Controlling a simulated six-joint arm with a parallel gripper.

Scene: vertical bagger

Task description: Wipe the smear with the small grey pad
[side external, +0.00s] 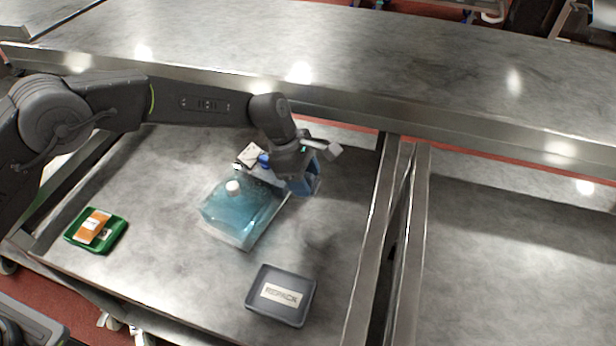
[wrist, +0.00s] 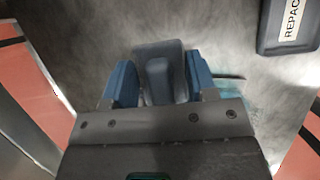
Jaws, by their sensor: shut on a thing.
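My gripper (side external: 304,181) is low over the right half of the steel table, just right of a clear blue jug. In the wrist view my gripper (wrist: 160,82) has its two blue fingers shut on the small grey pad (wrist: 158,52). The pad sticks out past the fingertips. In the side view the fingers hide the pad. I cannot make out the smear clearly; the steel around the gripper shows only dark mottling and shadow. I cannot tell whether the pad touches the table.
The blue jug (side external: 240,212) with a white cap stands close left of the gripper. A grey REPACK tray (side external: 266,314) is in front; it also shows in the wrist view (wrist: 268,43). A green tray (side external: 69,236) with an orange pack is at left. A raised steel ledge (side external: 330,98) runs behind.

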